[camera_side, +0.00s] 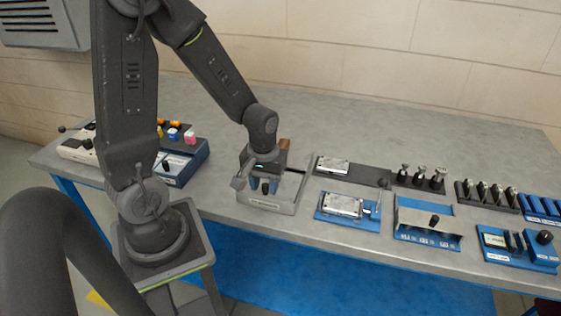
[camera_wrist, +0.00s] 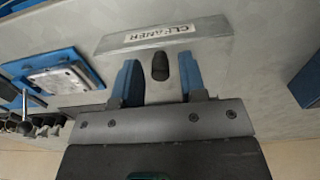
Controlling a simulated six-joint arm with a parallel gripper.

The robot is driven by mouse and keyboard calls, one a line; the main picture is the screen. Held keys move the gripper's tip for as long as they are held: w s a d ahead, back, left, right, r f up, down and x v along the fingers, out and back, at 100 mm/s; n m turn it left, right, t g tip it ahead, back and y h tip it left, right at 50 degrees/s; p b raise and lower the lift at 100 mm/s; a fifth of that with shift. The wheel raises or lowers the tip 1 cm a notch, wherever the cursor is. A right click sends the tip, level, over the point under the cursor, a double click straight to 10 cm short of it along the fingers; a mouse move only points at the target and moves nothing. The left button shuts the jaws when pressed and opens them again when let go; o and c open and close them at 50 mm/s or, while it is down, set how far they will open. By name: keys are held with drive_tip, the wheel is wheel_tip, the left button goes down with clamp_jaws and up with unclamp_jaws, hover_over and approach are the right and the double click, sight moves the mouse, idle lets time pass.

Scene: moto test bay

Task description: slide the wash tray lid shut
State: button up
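The wash tray (camera_side: 293,207) is a grey metal tray near the table's front edge in the side view. Its front label reads CLEANER in the wrist view, where the tray's grey rim (camera_wrist: 112,43) also shows. A dark upright knob (camera_wrist: 160,67) stands between the blue fingers of my gripper (camera_wrist: 159,72). Gaps show on both sides of the knob, so my gripper is open around it. In the side view my gripper (camera_side: 265,187) points down over the tray. My gripper hides much of the lid, and I cannot tell its edges.
Right of the tray are a blue fixture with a metal block (camera_side: 343,205), a dark mat with another block (camera_side: 333,165), and a blue stand with a knob (camera_side: 428,225). A blue box with coloured pieces (camera_side: 180,160) stands left. The table behind the tray is largely clear.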

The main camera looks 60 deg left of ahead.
drive_tip(key=shift+r, duration=0.15)
drive_tip(key=shift+r, duration=3.4)
drive_tip(key=s+d+r+m+t, duration=0.2)
drive_tip(key=s+d+r+m, duration=0.1)
drive_tip(key=r, duration=0.3)
drive_tip(key=s+d+r+m+t, duration=0.2)
drive_tip(key=d+r+m+t, duration=0.1)
drive_tip(key=d+r+m, duration=0.2)
drive_tip(key=shift+s+d+r+m+t, duration=0.3)
drive_tip(key=shift+s+r+m, duration=0.15)
drive_tip(key=shift+r, duration=0.4)
